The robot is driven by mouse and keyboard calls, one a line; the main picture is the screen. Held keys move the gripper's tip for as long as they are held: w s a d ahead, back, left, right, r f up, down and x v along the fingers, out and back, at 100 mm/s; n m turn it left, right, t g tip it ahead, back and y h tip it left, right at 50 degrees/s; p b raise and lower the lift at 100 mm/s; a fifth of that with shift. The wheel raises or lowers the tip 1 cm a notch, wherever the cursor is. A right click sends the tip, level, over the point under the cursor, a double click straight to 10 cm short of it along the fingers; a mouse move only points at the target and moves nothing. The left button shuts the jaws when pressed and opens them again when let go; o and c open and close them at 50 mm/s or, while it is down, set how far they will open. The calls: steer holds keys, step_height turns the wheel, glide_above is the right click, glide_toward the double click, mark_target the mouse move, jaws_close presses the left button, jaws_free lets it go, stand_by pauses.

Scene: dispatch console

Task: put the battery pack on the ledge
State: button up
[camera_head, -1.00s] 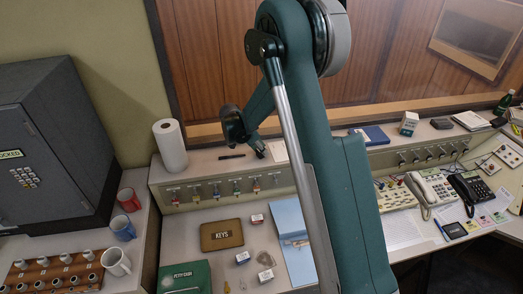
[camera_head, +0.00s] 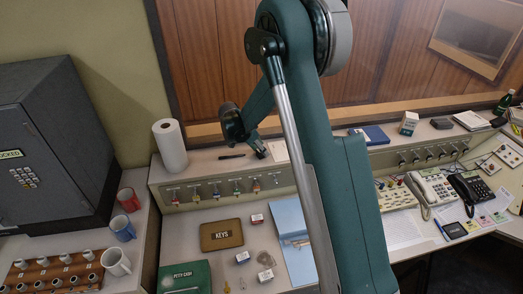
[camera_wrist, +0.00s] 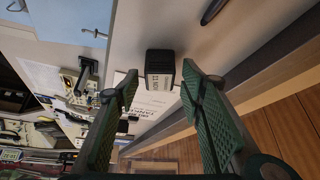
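The battery pack is most likely the small black block with a pale printed label (camera_wrist: 160,68) in the wrist view. It stands on the pale ledge (camera_wrist: 185,28), which is the raised shelf (camera_head: 205,164) behind the desk in the head view. My gripper (camera_wrist: 159,76) is open, with its green ribbed fingers either side of the block in the picture. A gap shows on each side, and the fingers do not appear to touch it. In the head view my gripper (camera_head: 258,150) is small and dark above the ledge, and my arm hides part of the scene.
A dark pen (camera_head: 231,156) and a printed sheet (camera_head: 279,151) lie on the ledge near my gripper. A paper roll (camera_head: 170,146) stands at the ledge's left end. Key hooks line its front. A blue book (camera_head: 369,135) lies farther right. The wood-panelled wall rises behind.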

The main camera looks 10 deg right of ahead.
steer(key=b+v, duration=0.1)
steer(key=v, duration=1)
steer(key=shift+r, duration=0.2)
steer(key=shift+a, duration=0.1)
steer(key=shift+s, duration=0.1)
steer(key=s+d+r+n+t+y, duration=0.1)
steer(key=s+d+r+n+y, duration=0.2)
steer(key=s+r, duration=0.7)
steer(key=s+d+r+n+t, duration=0.1)
steer(key=s+d+r+n, duration=0.45)
steer(key=s, duration=0.75)
steer(key=s+a+n+t+y, duration=0.1)
steer(key=s+n, duration=0.4)
steer(key=s, duration=1.7)
steer(key=shift+s+a+t+y, duration=0.2)
steer(key=shift+s+t+y, duration=0.15)
steer(key=shift+t+y, duration=0.5)
